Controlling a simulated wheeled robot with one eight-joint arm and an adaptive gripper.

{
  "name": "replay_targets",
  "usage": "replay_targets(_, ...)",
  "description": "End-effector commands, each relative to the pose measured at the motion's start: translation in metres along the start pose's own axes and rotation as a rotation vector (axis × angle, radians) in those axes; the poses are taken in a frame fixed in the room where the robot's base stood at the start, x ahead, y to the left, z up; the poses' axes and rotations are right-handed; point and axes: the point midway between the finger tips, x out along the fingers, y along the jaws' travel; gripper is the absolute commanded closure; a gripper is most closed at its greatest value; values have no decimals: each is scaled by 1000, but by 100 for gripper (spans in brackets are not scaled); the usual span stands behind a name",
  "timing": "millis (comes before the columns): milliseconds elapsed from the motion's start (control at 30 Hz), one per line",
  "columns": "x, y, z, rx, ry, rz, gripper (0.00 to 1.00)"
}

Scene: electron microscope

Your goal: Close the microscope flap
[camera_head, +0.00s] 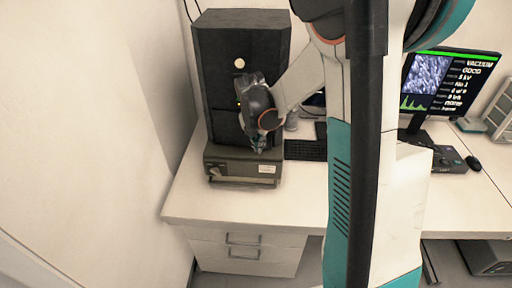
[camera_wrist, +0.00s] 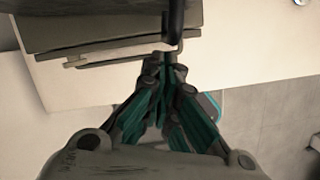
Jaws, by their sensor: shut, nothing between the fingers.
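The microscope is a tall dark cabinet (camera_head: 222,75) standing on a low grey-green base unit (camera_head: 222,170) at the left of the desk. My gripper (camera_head: 258,145) is in front of the cabinet's lower right part, just above the base unit, and hides part of the front. In the wrist view my gripper (camera_wrist: 165,62) is shut and empty, its fingertips close to a dark upright bar with a hooked end (camera_wrist: 174,22); I cannot tell whether they touch. I cannot make out clearly which panel is the flap or how far it stands open.
The white desk (camera_head: 305,200) has free room in front. A keyboard (camera_head: 305,150) lies right of the microscope. A monitor (camera_head: 450,82), a control panel (camera_head: 446,160) and a mouse (camera_head: 473,163) are further right. A wall is close on the left.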

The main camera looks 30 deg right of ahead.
Motion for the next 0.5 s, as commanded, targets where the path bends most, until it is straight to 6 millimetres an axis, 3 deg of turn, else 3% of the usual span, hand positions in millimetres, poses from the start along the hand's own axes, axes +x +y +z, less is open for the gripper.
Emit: replay_targets(500,3,-1,12,1,0,0,100)
